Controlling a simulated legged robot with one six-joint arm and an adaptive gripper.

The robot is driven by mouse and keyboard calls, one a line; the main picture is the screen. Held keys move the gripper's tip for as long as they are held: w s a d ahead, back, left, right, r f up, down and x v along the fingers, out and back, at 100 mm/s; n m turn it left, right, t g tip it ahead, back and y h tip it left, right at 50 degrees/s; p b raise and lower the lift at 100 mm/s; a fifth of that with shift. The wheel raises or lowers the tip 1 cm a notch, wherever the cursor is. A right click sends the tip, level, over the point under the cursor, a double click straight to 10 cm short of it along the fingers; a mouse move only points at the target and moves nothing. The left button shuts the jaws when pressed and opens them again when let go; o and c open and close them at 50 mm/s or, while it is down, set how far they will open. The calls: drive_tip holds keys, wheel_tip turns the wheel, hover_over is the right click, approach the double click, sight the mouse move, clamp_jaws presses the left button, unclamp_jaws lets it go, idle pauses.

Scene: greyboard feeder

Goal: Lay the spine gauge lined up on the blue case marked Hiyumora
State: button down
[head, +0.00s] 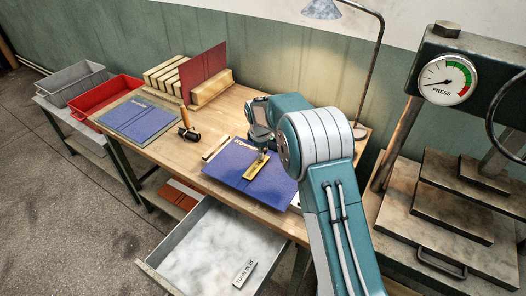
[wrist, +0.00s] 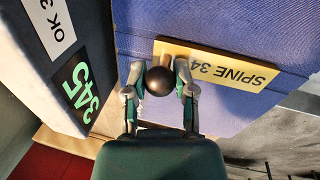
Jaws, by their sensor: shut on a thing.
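A blue case (head: 225,168) lies open and flat near the front of the wooden bench; yellow lettering at its back edge is too small to read surely. My gripper (wrist: 160,80) is shut on the dark round knob of the brass spine gauge (wrist: 215,63), marked SPINE 34. The gauge also shows in the head view (head: 256,166), over the middle of this case. In the wrist view its plate lies over the blue cloth (wrist: 215,25); I cannot tell whether it touches. My arm hides the case's right part.
A second blue case (head: 140,118) lies at the bench's left. A roller (head: 187,133), a slotted wooden rack (head: 210,90) and a lamp (head: 322,10) stand nearby. An open drawer (head: 205,240) juts out below. A press (head: 450,190) stands right. A block reading 345 (wrist: 77,92) is close left.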

sight(261, 162)
drive_tip(key=shift+c, duration=2.2)
unclamp_jaws()
wheel_tip(261, 162, up, 12)
drive_tip(key=s, duration=0.2)
drive_tip(key=shift+a, duration=0.4)
drive_tip(key=s+d+r+m+t, duration=0.1)
drive_tip(key=s+d+r+m, duration=0.2)
drive_tip(key=s+d+r, duration=0.35)
drive_tip(key=s+d+r+m+t, duration=0.1)
drive_tip(key=s+d+r+m, duration=0.25)
drive_tip(key=s+r, duration=0.55)
drive_tip(key=s+d+f+m, duration=0.1)
drive_tip(key=s+m, duration=0.1)
drive_tip(key=s, duration=0.5)
drive_tip(key=s+d+f+m+t, duration=0.1)
drive_tip(key=s+f+m, duration=0.1)
drive_tip(key=s, duration=0.6)
drive_tip(key=s+d+f+m, duration=0.2)
drive_tip(key=s+m, duration=0.1)
drive_tip(key=s, duration=0.4)
drive_tip(key=shift+s+t+y, duration=0.2)
drive_tip(key=shift+t+y, duration=0.1)
drive_tip(key=shift+y, duration=0.1)
